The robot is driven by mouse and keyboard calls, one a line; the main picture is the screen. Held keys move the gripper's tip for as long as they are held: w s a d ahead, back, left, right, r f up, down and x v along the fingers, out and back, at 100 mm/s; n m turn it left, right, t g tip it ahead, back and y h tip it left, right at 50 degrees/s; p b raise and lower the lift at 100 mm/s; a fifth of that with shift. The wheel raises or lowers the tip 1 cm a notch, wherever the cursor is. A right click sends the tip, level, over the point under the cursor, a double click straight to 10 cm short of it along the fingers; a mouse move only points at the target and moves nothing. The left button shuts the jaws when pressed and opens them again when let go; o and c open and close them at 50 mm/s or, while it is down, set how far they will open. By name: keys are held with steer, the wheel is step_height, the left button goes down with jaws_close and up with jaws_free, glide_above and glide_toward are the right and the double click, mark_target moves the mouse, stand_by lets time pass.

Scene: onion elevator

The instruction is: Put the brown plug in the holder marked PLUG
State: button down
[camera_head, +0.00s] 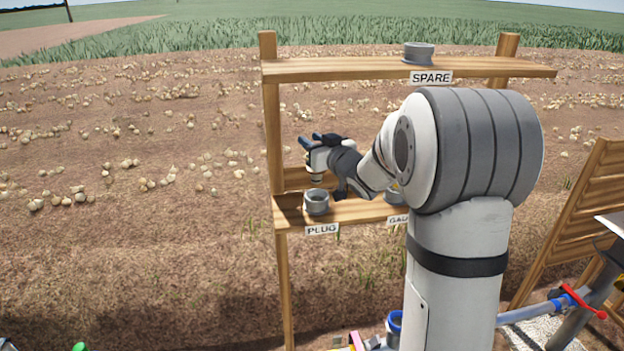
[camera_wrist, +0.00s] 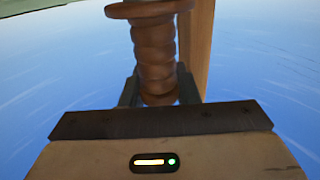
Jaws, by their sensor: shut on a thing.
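The brown plug (camera_wrist: 155,55), a ribbed shaft with a wide round flange, shows close up in the wrist view. My gripper (camera_wrist: 158,88) is shut on its shaft, with a dark finger on each side. In the head view my gripper (camera_head: 311,140) is just above the grey round holder (camera_head: 317,203) over the PLUG label (camera_head: 322,229), on the lower shelf's left end. The plug is not clearly visible in the head view. Whether it touches the holder cannot be told.
A GAUGE holder (camera_head: 394,194) on the same shelf is partly hidden by my arm. A SPARE holder (camera_head: 419,53) stands on the upper shelf (camera_head: 350,68). The left wooden post (camera_head: 272,140) is close to my gripper. A slatted wooden panel (camera_head: 575,215) stands at right.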

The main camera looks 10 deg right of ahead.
steer(key=shift+f+p, duration=0.3)
steer(key=shift+f, duration=3.4)
steer(key=shift+f, duration=0.2)
steer(key=c, duration=1.1)
jaws_free()
steer(key=shift+r, duration=0.1)
